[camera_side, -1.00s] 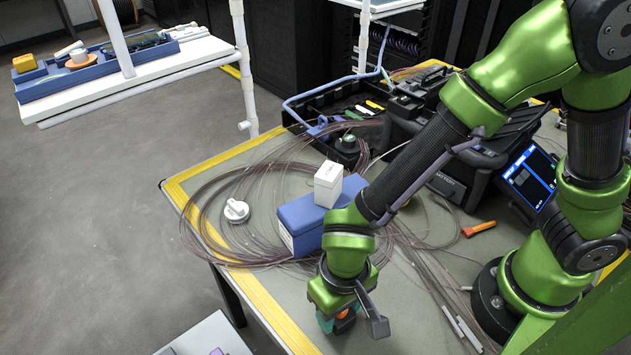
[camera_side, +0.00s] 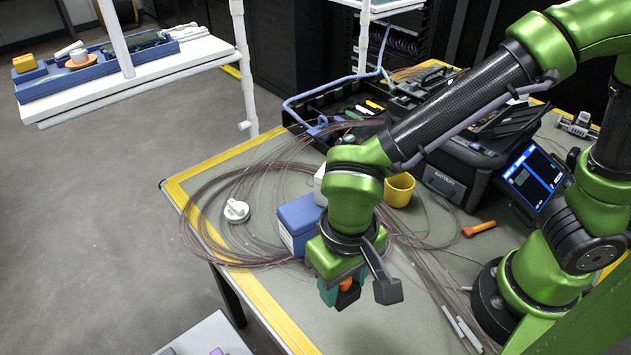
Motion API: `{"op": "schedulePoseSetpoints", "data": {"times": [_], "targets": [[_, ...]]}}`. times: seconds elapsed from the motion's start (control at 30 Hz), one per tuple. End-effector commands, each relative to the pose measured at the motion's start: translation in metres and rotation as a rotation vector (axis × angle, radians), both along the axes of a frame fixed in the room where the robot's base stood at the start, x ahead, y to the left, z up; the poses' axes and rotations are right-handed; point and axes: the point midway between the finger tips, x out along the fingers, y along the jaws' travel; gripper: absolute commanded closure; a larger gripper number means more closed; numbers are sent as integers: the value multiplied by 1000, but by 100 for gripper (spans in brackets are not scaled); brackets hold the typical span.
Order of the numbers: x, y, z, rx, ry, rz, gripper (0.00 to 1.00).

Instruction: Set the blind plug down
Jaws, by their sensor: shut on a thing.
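My gripper (camera_side: 341,299) points down over the front part of the grey table mat, right of the yellow edge strip. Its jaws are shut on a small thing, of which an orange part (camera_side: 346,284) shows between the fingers. I take this as the blind plug; its full shape is hidden by the fingers. The gripper appears to be above the mat, but I cannot tell the exact gap.
A blue box (camera_side: 298,222) stands just behind my gripper, with a white box (camera_side: 319,180) mostly hidden by my arm. A yellow cup (camera_side: 399,190), a white round reel (camera_side: 236,211), loose fibre coils and an orange-handled tool (camera_side: 479,228) lie around.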

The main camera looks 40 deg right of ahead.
Motion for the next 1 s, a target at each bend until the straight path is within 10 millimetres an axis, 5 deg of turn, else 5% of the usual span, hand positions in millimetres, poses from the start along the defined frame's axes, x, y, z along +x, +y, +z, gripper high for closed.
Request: {"op": "schedulePoseSetpoints", "data": {"times": [0.17,0.43,0.7,1.0], "targets": [[31,3,16,3,4,-108,87],[159,-19,25,6,20,-566,87],[282,-98,23,4,17,-1049,87],[350,-184,16,-1,3,-1402,87]]}}
